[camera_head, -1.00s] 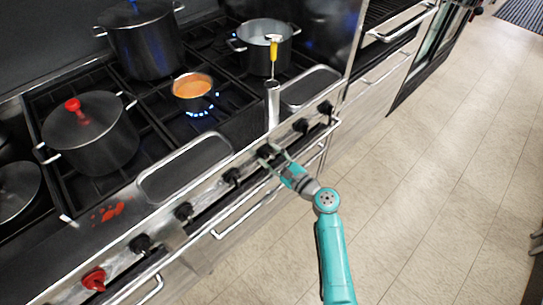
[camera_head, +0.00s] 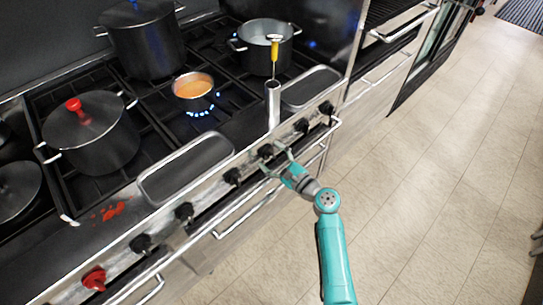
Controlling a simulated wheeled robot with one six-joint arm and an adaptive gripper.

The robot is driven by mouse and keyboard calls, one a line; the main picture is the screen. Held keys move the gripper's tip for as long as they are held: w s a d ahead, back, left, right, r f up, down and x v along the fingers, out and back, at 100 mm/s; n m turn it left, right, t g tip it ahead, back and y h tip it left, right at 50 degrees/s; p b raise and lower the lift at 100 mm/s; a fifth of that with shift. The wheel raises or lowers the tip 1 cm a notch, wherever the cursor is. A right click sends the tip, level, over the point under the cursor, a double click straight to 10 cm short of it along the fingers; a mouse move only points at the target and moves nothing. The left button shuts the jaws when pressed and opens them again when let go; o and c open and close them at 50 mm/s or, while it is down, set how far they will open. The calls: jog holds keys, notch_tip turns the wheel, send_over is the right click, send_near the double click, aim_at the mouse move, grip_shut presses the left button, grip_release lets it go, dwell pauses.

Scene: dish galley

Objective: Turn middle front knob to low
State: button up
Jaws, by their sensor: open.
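A row of knobs runs along the stove's front panel. A black knob (camera_head: 265,151) sits right at my gripper's fingertips. Another black knob (camera_head: 232,176) is just to its left. I cannot tell from the picture which setting either is at. My gripper (camera_head: 276,161) is open, its fingers pointing at the first knob, and it appears just clear of it. A small saucepan (camera_head: 193,91) of orange liquid stands over a lit burner with a blue flame (camera_head: 201,112).
A red knob (camera_head: 94,278) is at the lower left. A lidded pot (camera_head: 92,140), a tall dark pot (camera_head: 147,50) and a pot of pale liquid (camera_head: 263,52) stand on the grates. A rail (camera_head: 240,217) runs below the knobs. Floor at right is clear.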

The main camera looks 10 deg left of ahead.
jog(key=v, duration=1.2)
jog(key=shift+a, duration=0.1)
jog(key=s+d+f+n+t+h, duration=0.1)
jog(key=s+d+f+n+h, duration=0.2)
jog(key=s, duration=0.5)
jog(key=s+d+f+n+h, duration=0.1)
jog(key=s+d+f+h, duration=0.35)
jog(key=s, duration=0.25)
jog(key=s+d+f+n+t+h, duration=0.1)
jog(key=s+d+f+h, duration=0.25)
jog(key=s, duration=0.45)
jog(key=s+d+r+n+t+h, duration=0.1)
jog(key=s+d+r+n, duration=0.2)
jog(key=s+r+n, duration=0.3)
jog(key=s+d+r+n+h, duration=0.2)
jog(key=s+r+n, duration=0.5)
jog(key=s+r, duration=0.4)
jog(key=shift+s+d+n+t, duration=0.35)
jog(key=shift+s+d, duration=0.3)
jog(key=shift+s, duration=0.5)
jog(key=shift+r, duration=0.1)
